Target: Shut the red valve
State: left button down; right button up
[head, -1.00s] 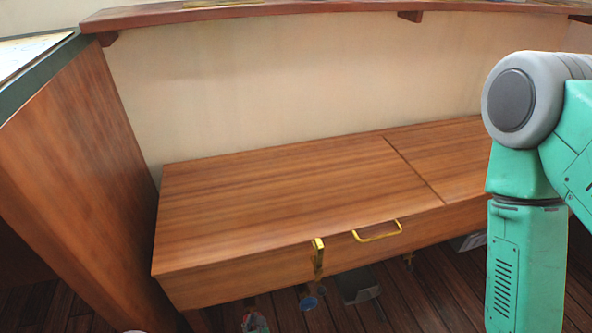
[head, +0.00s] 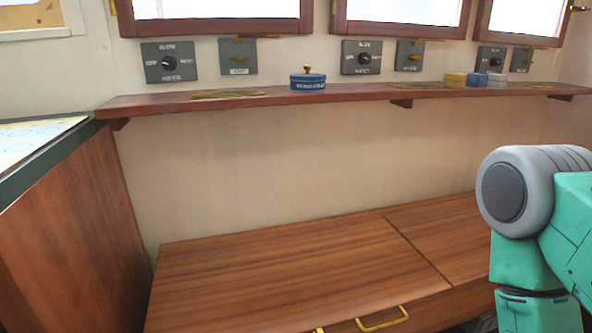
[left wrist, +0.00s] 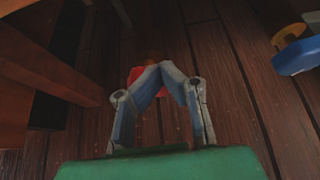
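No red valve shows in the head view. In the left wrist view a small red thing (left wrist: 135,74) lies just beyond my left gripper (left wrist: 163,67), partly hidden by its fingers. I cannot tell whether it is the valve. The blue-grey fingers lean inward and their tips meet, with no clear gap. I cannot tell whether they touch the red thing. The left arm and gripper are not in the head view. My right arm shows at the right of the head view, but its gripper is out of frame.
A wooden bench (head: 290,285) with a brass handle (head: 382,320) stands below a red-brown shelf (head: 340,94). A wooden cabinet (head: 70,215) is on the left. In the left wrist view a blue thing (left wrist: 298,57) is at right, above dark floorboards (left wrist: 245,120).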

pick_arm(q)
jog(key=shift+r, duration=0.15)
jog(key=s+d+p, duration=0.1)
jog(key=s+d, duration=0.1)
jog(key=s, duration=0.3)
jog(key=shift+s+r, duration=0.2)
jog(key=shift+s, duration=0.15)
jog(key=w+a+b, duration=0.1)
jog(key=w+a, duration=0.3)
jog(key=a, duration=0.1)
jog(key=shift+w, duration=0.4)
dwell(0.6)
jog(key=shift+a+f, duration=0.1)
